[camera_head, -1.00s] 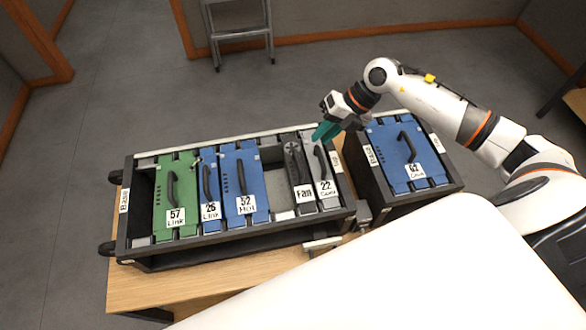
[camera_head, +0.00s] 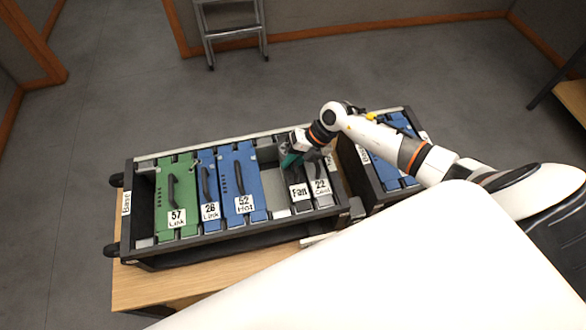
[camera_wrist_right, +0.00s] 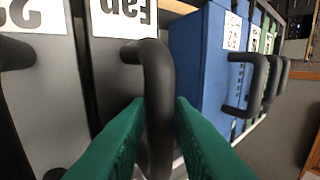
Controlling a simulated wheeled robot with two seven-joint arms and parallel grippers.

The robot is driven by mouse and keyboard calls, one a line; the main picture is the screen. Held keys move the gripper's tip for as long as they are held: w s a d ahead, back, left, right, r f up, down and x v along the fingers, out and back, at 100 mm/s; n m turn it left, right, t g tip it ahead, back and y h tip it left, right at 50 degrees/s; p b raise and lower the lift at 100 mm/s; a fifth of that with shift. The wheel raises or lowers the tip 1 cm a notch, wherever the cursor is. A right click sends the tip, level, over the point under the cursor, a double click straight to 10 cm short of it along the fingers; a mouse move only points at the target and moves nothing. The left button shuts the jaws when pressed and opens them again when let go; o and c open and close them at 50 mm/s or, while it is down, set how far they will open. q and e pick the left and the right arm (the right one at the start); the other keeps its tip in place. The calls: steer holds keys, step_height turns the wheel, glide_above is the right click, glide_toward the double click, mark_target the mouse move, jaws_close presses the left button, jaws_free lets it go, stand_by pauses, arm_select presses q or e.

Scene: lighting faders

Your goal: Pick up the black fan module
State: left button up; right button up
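The black fan module (camera_wrist_right: 108,70) is a dark upright slab with a white "Fan" label, upside down in the right wrist view. In the head view its label (camera_head: 300,191) shows in the right part of the rack, beside the grey module 22. My right gripper (camera_wrist_right: 160,104) has teal fingers, one on each side of the module's black loop handle (camera_wrist_right: 158,75). The fingers look open, without clear contact on the handle. In the head view the right gripper (camera_head: 291,159) covers the module's upper part. My left gripper is out of view.
The grey module 22 (camera_wrist_right: 35,100) stands close beside the fan module. Blue module 52 (camera_head: 240,180), blue 26 (camera_head: 208,183) and green 57 (camera_head: 176,200) stand in the rack, with an empty slot right of 52. A second black rack with a blue module (camera_head: 384,172) stands to the right.

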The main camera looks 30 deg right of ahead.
jaws_close()
stand_by(1.3)
steer(key=shift+w+r, duration=0.15)
